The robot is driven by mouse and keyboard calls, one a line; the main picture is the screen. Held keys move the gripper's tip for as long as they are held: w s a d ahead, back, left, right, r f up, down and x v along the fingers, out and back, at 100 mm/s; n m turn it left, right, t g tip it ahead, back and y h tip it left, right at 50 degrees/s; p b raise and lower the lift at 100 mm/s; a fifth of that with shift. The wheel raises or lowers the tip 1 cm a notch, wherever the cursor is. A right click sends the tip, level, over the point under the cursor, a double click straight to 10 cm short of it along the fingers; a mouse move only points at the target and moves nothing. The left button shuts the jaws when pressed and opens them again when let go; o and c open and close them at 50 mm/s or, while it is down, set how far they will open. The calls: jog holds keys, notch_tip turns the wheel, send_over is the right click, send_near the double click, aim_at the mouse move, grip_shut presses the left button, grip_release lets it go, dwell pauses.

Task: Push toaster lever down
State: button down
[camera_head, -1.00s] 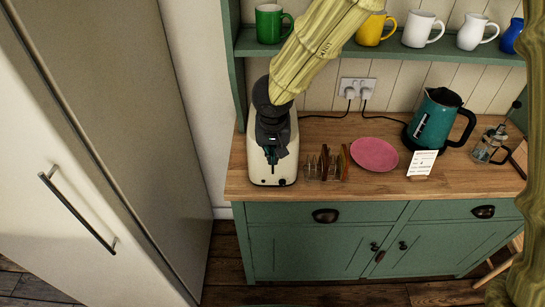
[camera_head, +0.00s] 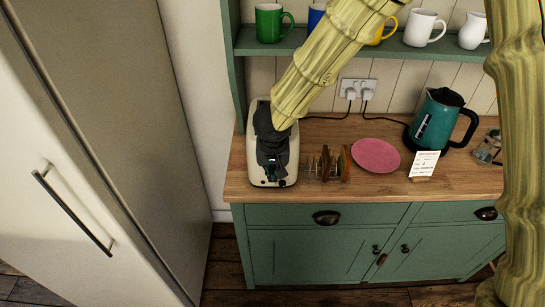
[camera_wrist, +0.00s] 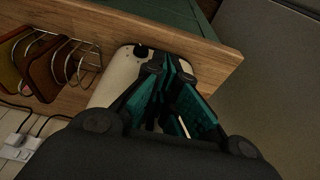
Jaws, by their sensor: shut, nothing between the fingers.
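The cream toaster (camera_head: 262,184) stands at the left end of the wooden counter, upright. My gripper (camera_head: 272,178) is over the toaster's front end, pointing down, with its fingers shut and nothing between them. In the wrist view, the gripper's dark and teal fingers (camera_wrist: 165,95) cover much of the toaster (camera_wrist: 120,70), and a dark knob (camera_wrist: 141,50) shows at its end. The lever is hidden or too small to make out, and I cannot tell whether the fingers touch it.
A toast rack (camera_head: 330,163) stands close to the toaster's right, then a pink plate (camera_head: 376,155) and a teal kettle (camera_head: 437,120). A shelf of mugs (camera_head: 300,40) is above. A tall fridge (camera_head: 120,120) is at the left.

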jog(key=s, duration=0.1)
jog(key=s+r+p, duration=0.1)
jog(key=shift+s, duration=0.35)
jog(key=shift+r, duration=0.1)
jog(key=v, duration=1.1)
jog(key=shift+r, duration=0.35)
jog(key=shift+s, duration=0.1)
jog(key=s+d+f+h+b, duration=0.15)
jog(key=d+f, duration=0.35)
jog(key=f, duration=0.5)
jog(key=s+d+f, duration=0.2)
jog(key=d+f, duration=0.3)
jog(key=f, duration=0.5)
jog(key=s+d+f+h+b, duration=0.15)
jog(key=d+f, duration=0.35)
jog(key=f, duration=0.5)
jog(key=s+d+f+g+y+b, duration=0.1)
jog(key=s+d+f, duration=0.3)
jog(key=s+f, duration=0.4)
jog(key=s+d+f+g+y+b, duration=0.1)
jog(key=s+d+f+y, duration=0.1)
jog(key=s+f, duration=0.6)
jog(key=s+d, duration=0.1)
jog(key=s, duration=0.6)
jog(key=shift+d+f+g, duration=0.2)
jog(key=shift+d+g, duration=0.15)
jog(key=shift+g, duration=0.05)
